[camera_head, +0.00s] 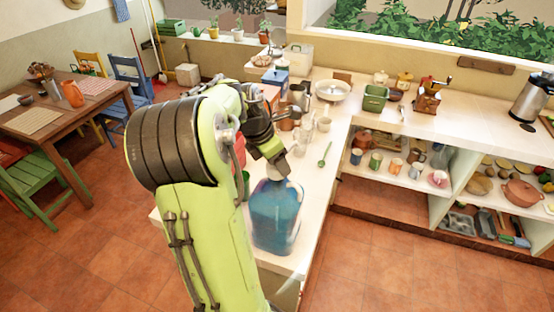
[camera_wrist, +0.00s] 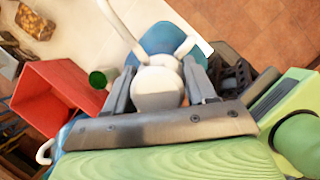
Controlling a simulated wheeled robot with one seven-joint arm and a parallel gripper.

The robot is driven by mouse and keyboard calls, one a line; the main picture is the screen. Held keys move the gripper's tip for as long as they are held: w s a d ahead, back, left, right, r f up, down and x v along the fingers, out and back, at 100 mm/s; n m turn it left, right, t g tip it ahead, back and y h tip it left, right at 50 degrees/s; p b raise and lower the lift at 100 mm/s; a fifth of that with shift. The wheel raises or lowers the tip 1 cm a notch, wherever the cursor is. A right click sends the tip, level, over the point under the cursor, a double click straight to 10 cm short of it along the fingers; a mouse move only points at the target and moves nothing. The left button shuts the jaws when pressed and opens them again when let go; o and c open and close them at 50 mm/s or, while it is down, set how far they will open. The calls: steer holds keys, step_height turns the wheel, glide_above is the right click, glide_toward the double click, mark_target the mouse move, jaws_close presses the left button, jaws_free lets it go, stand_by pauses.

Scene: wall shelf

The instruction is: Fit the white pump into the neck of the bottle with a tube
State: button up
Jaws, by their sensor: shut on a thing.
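The large translucent blue bottle (camera_head: 277,218) stands upright near the front end of the white counter. My gripper (camera_head: 283,167) is just above its top in the head view. In the wrist view my gripper (camera_wrist: 160,88) is shut on the white pump (camera_wrist: 157,90), whose round top sits between the two grey fingers. A thin white curved tube (camera_wrist: 121,22) runs up and left from the pump. The blue bottle (camera_wrist: 160,38) shows right behind the pump. The bottle's neck is hidden, so I cannot tell whether the pump touches it.
A red container (camera_wrist: 62,95) stands left of the gripper in the wrist view. A green spoon (camera_head: 325,154), cups and a metal jug (camera_head: 299,95) are farther back on the counter. A shelf with mugs (camera_head: 375,162) is at right. The counter right of the bottle is narrow.

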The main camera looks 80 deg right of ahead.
steer(key=shift+f, duration=0.2)
steer(key=o, duration=1.2)
steer(key=shift+c, duration=0.2)
steer(key=p+v, duration=0.4)
steer(key=v, duration=1.1)
steer(key=shift+r, duration=0.35)
